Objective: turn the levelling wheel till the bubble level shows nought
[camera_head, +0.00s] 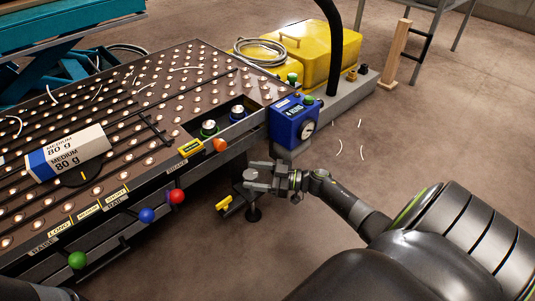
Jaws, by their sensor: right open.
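The levelling wheel appears to be the grey disc (251,174) on a dark screw foot (254,214) below the near right corner of the ball table. My right gripper (264,177) is open at the wheel, its fingers reaching in from the right. I cannot tell whether they touch the wheel, and they hide part of it. A small yellow block with a dark window, which looks like the bubble level (191,148), sits on the table's front edge. Its bubble is too small to read. My left gripper is out of view.
A blue and white ream (68,153) lies on the ball table (150,85). A blue box with a dial (291,118) stands just beyond my right gripper. Coloured knobs, including a red one (177,196), line the front edge. A yellow lever (224,203) sticks out left of the foot.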

